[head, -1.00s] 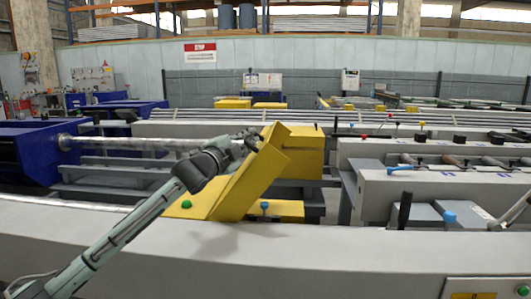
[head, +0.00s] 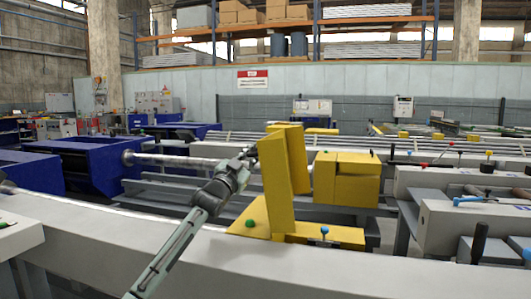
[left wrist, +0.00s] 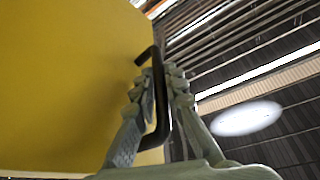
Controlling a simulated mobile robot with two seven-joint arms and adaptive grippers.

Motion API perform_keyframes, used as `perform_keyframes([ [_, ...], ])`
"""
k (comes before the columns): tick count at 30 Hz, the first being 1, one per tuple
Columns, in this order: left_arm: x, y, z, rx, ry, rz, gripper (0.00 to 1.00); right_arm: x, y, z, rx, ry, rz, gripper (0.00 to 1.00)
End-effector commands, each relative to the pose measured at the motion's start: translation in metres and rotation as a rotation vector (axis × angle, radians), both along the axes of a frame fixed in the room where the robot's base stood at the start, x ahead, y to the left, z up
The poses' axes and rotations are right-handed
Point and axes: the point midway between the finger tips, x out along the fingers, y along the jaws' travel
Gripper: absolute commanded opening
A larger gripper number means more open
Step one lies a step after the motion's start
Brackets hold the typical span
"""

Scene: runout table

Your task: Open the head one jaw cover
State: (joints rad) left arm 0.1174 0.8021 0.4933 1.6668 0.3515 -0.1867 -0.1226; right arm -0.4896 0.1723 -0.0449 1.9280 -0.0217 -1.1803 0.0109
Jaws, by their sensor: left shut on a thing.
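The yellow jaw cover (head: 278,190) stands nearly upright on the yellow head base (head: 342,236), its top leaning slightly left. A green knob (head: 250,223) sits on the base's left part and a blue-topped knob (head: 324,231) on its front. My left gripper (head: 247,157) is at the cover's upper left edge. In the left wrist view its fingers (left wrist: 157,98) are closed around a black bar handle (left wrist: 160,120) on the yellow cover face (left wrist: 65,85). The handle is too small to make out in the head view. My right gripper is not in view.
A second yellow block (head: 345,178) stands just behind and right of the cover. A metal bar (head: 175,160) runs from the blue machine (head: 75,163) toward the head. A long grey beam (head: 120,225) lies in front. Grey benches with tools (head: 470,225) stand at right.

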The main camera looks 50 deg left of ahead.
Motion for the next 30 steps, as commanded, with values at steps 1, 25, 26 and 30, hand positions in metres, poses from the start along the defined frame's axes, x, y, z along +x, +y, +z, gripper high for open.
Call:
perform_keyframes([
  [1,-0.0026,0.0038,0.0003,-0.012,-0.011,0.002,0.0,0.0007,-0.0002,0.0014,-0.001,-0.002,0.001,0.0],
  [25,-0.0066,0.0108,-0.0033,-0.046,-0.03,0.001,0.33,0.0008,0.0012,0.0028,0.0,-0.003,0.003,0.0],
  [26,-0.0065,0.0107,-0.0035,-0.046,-0.03,0.001,0.33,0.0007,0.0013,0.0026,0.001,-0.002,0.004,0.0],
  [30,-0.0064,0.0105,-0.0041,-0.046,-0.028,0.0,0.33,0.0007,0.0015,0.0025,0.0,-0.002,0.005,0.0],
])
